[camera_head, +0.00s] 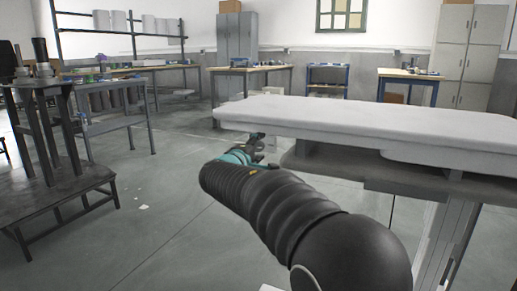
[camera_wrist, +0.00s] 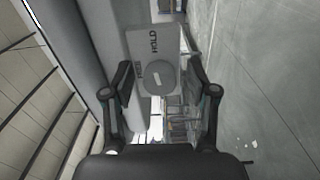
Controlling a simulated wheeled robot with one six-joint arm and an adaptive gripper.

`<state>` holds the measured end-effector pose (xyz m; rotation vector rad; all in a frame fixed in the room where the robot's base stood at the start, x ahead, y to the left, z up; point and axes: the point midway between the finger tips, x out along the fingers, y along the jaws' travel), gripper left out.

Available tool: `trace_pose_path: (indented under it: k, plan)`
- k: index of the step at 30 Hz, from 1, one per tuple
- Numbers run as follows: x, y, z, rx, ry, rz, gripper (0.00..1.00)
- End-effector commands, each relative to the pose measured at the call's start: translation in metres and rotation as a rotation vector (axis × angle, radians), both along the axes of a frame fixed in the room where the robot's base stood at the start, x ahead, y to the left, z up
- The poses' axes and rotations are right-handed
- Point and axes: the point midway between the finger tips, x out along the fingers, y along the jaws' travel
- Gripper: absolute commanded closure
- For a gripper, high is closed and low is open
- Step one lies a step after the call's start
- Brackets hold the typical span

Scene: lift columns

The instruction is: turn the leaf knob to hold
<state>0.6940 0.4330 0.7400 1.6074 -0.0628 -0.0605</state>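The knob (camera_wrist: 158,78) is a round grey disc with a short pale mark on it, set on a light grey plate (camera_wrist: 143,45) in the wrist view. The plate reads "HOLD" above the knob; a second word at its left is too blurred to read surely. My gripper (camera_wrist: 159,77) is open, with one dark finger to each side of the knob and gaps between. I cannot tell how far the fingertips are from the plate. In the head view my gripper (camera_head: 258,143) is by the left end of the white padded top (camera_head: 370,120); the knob is hidden there.
A grey frame and column (camera_head: 455,215) stand under the padded top, close to the right of my arm. A dark stepped stand (camera_head: 70,200) is at the left. Workbenches (camera_head: 250,70) line the back.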

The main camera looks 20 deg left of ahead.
Motion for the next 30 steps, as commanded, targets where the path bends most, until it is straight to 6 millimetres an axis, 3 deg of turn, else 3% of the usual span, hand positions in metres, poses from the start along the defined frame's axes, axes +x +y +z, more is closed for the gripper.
trace_pose_path:
  k: [10, 24, 30]
  plan:
    - [-0.014, 0.002, 0.001, 0.000, 0.000, 0.001, 0.42]
    - [-0.099, 0.008, 0.000, 0.000, 0.000, 0.001, 0.42]
    - [-0.117, 0.009, 0.000, -0.001, 0.000, 0.000, 0.42]
